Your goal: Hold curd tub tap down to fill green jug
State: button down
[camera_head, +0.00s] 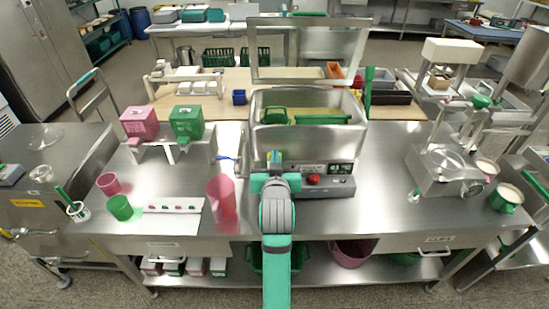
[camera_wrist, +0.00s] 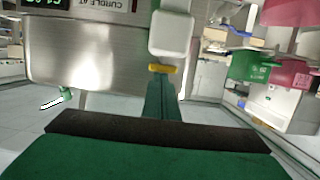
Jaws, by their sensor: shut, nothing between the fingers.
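My gripper (camera_head: 270,166) is shut and empty, in front of the steel tub (camera_head: 318,133) at the counter's middle. In the wrist view its yellow-tipped fingers (camera_wrist: 162,70) are beside the steel housing marked "CURDLE AT" (camera_wrist: 95,45). A green box-shaped tub (camera_head: 187,122) and a pink tub (camera_head: 139,122) stand on a raised steel stand at left. Small fittings below them may be taps. A green jug-like cup (camera_head: 120,207) stands on the counter in front of them, apart from my gripper. I cannot read which tub is the curd tub.
A pink jug (camera_head: 221,200) stands left of my arm. A steel mill (camera_head: 446,169) and another green container (camera_head: 505,198) are at right. The counter right of the steel tub is mostly clear.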

jog(key=shift+f, duration=0.8)
notch_tip(320, 180, up, 5)
jog(key=shift+w+f, duration=0.1)
jog(key=d+r+v, duration=0.1)
jog(key=v, duration=0.9)
jog(key=shift+a, duration=0.5)
